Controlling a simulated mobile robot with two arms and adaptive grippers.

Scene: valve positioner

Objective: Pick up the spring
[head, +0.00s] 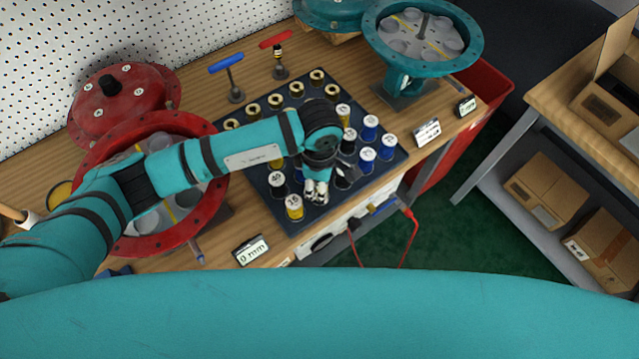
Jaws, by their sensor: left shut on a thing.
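My left gripper (317,197) reaches down over the front part of a dark tray (226,127) on the wooden bench. It is shut on a spring, which the fingers and arm mostly hide, so I cannot tell its colour or whether it is clear of the tray. Around it stand other springs with white labelled tops: a yellow one (294,208) and a black one (277,186) to the left, and a blue one (366,160) to the right. Several springs with gold tops (275,102) stand in the back rows. My right gripper is not in view.
A red valve actuator housing (97,227) stands open at left, a teal one (472,40) at back right. T-handled tools, blue (227,64) and red (276,40), stand behind the tray. Small displays (251,250) line the bench's front edge. A shelf with cardboard boxes (546,190) is at right.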

